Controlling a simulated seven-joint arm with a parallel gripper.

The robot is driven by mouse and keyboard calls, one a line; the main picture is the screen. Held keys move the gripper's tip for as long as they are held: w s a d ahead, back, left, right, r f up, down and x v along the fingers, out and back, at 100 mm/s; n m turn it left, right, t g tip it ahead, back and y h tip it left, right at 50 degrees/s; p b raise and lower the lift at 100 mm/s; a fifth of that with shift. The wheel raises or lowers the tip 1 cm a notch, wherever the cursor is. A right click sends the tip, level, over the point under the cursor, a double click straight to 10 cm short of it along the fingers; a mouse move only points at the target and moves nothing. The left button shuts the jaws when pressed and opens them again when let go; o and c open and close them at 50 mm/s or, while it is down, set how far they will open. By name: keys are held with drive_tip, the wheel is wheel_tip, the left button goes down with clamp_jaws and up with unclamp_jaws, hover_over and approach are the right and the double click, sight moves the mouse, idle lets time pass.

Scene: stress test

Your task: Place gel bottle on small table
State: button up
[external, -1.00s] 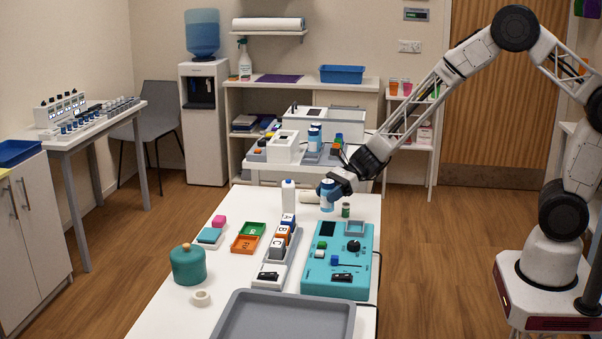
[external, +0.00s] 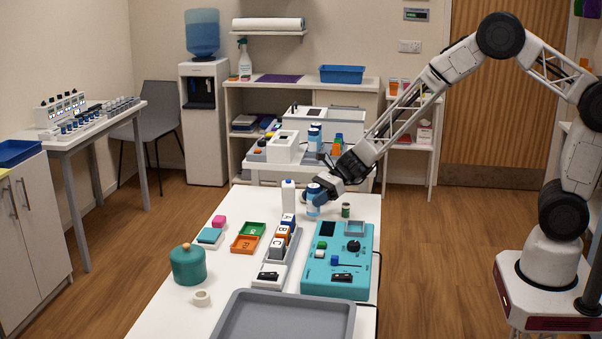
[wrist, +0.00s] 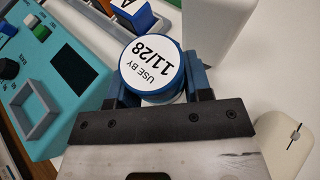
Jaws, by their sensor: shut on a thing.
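A blue and light bottle (external: 313,208), apparently the gel bottle, is in my gripper (external: 320,195) above the far end of the long white table (external: 240,205). Its round lid (wrist: 152,65) reads "USE BY 11/28" in the wrist view. My gripper's blue fingers (wrist: 160,88) are shut on either side of it. The bottle looks upright; I cannot tell whether its base touches the tabletop. A smaller white table (external: 262,174) with several devices stands behind the long one. I cannot tell which table is the small table.
A tall white bottle (external: 288,196) stands just left of the held bottle. A small green cylinder (external: 346,210) is to its right. A teal control panel (external: 338,262), a block rack (external: 283,243) and a grey tray (external: 285,318) lie nearer. Bare tabletop shows at the left far side.

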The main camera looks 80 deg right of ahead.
drive_tip(key=shift+f, duration=0.95)
drive_tip(key=shift+f, duration=0.15)
drive_tip(key=o, duration=1)
drive_tip(key=shift+s+d+r, duration=0.1)
drive_tip(key=shift+d+r, duration=0.05)
drive_tip(key=shift+r, duration=0.05)
drive_tip(key=v, duration=1.1)
drive_tip(key=shift+s+d+r, duration=0.15)
drive_tip(key=shift+s+r, duration=0.05)
drive_tip(key=shift+s, duration=0.05)
